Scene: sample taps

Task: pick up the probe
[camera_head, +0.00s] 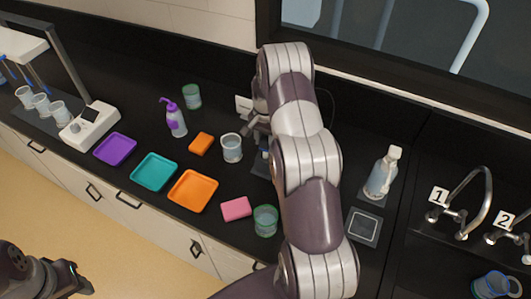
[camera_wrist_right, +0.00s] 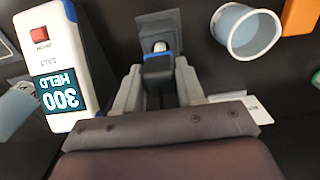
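The probe (camera_wrist_right: 158,64), blue with a pale top, stands upright at a grey holder plate (camera_wrist_right: 158,22) in the right wrist view. My right gripper (camera_wrist_right: 159,80) has one finger on each side of it, with no clear gap showing. Whether the fingers press on it cannot be told. In the head view my right arm hides most of this spot, and the right gripper (camera_head: 257,128) shows just left of the arm. My left gripper (camera_head: 78,278) is at the bottom left, away from the counter items; its fingers are too dark to judge.
A white meter (camera_wrist_right: 58,60) reading 300 HELD stands close beside the probe. A clear cup (camera_head: 232,149) and orange sponge (camera_head: 201,143) are near. Trays in purple (camera_head: 115,149), teal (camera_head: 154,171) and orange (camera_head: 193,190) lie left. A bottle (camera_head: 382,174) stands right of my arm.

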